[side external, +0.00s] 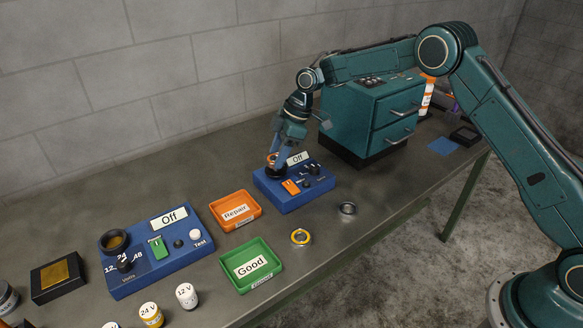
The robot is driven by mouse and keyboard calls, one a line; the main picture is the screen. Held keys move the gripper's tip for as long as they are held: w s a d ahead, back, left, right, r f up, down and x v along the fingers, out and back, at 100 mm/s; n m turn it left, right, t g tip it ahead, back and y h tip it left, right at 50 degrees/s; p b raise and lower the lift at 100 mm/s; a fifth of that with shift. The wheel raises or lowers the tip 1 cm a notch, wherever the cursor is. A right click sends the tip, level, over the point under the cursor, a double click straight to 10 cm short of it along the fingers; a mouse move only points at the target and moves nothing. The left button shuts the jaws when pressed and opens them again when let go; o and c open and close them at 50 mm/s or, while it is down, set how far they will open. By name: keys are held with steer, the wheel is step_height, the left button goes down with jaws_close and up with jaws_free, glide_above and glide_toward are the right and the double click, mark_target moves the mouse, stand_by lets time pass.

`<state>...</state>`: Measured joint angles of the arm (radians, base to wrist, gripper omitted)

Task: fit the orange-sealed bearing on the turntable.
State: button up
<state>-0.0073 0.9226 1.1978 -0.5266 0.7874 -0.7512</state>
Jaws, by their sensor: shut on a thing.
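My gripper (279,158) reaches down over the left end of the blue unit (291,202) with the "Off" display. It is shut on a small ring with orange on it, the orange-sealed bearing (271,157). The bearing is right at the dark round turntable (276,173) on top of this unit. The fingers partly hide both, and I cannot tell whether the bearing touches the turntable or is just above it.
A yellow-ringed bearing (301,238) and a grey bearing (347,209) lie near the table's front edge. An orange Repair tray (257,208) and a green Good tray (275,278) stand left of the unit. A teal drawer cabinet (350,118) stands close behind.

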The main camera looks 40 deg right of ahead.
steer(key=shift+f, duration=0.95)
stand_by(0.6)
steer(key=o, duration=1.5)
steer(key=shift+o, duration=0.2)
steer(key=shift+r, duration=0.15)
step_height(320, 180, up, 7)
stand_by(0.4)
stand_by(0.4)
